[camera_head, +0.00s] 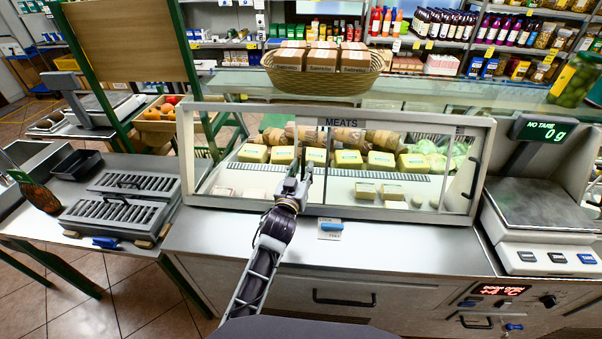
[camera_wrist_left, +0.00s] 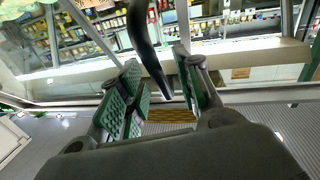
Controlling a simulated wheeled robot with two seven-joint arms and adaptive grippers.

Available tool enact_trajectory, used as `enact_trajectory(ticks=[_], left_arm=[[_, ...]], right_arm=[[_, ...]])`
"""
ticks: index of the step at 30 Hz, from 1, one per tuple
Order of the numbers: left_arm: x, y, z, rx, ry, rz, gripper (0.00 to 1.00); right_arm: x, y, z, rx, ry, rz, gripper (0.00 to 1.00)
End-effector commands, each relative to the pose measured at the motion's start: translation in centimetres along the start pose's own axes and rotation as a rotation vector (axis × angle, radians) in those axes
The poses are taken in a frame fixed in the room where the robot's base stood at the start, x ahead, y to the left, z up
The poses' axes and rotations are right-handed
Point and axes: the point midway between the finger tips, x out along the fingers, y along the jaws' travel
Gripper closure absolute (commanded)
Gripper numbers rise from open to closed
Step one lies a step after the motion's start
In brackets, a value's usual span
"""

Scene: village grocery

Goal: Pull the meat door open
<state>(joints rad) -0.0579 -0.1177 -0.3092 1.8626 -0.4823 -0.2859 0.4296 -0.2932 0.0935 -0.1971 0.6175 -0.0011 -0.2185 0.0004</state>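The meat case (camera_head: 250,201) stands on the counter, its glass front under a MEATS sign (camera_head: 341,122). The glass looks closed in the head view. A black curved handle (camera_head: 474,178) shows at its right end. My left gripper (camera_head: 297,180) is at the middle of the glass front. In the left wrist view, my left gripper (camera_wrist_left: 158,62) has its green-padded fingers apart. A black curved handle bar (camera_wrist_left: 143,40) runs down between them, with gaps to both pads. My left gripper hides this handle in the head view. My right gripper is not in view.
A wicker basket (camera_head: 322,80) with boxes stands on the glass top. A scale (camera_head: 540,207) is to the right, and slotted trays (camera_head: 116,211) are to the left. A small blue-topped card holder (camera_head: 330,226) lies in front of the case. Drawers are below the counter.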

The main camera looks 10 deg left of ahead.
Motion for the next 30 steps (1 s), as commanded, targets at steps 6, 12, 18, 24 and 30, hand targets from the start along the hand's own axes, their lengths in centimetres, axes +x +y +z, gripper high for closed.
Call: enact_trajectory(ticks=[6, 12, 18, 24, 30], left_arm=[[-0.4, 0.0, 0.1, 0.0, -0.001, 0.0, 0.66], [-1.6, 0.0, 0.1, -0.001, -0.001, 0.0, 0.66], [-3.2, 0.0, 0.1, 0.0, -0.001, 0.0, 0.66], [-4.9, 0.0, 0.1, 0.0, -0.001, 0.0, 0.66], [-6.6, 0.0, 0.1, -0.001, 0.0, 0.001, 0.66]], right_arm=[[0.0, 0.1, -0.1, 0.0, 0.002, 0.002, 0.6], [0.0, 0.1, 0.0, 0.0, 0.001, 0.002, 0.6], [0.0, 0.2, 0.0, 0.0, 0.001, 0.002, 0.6], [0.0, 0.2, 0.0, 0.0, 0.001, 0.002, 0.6], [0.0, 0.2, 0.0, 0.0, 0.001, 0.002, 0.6]])
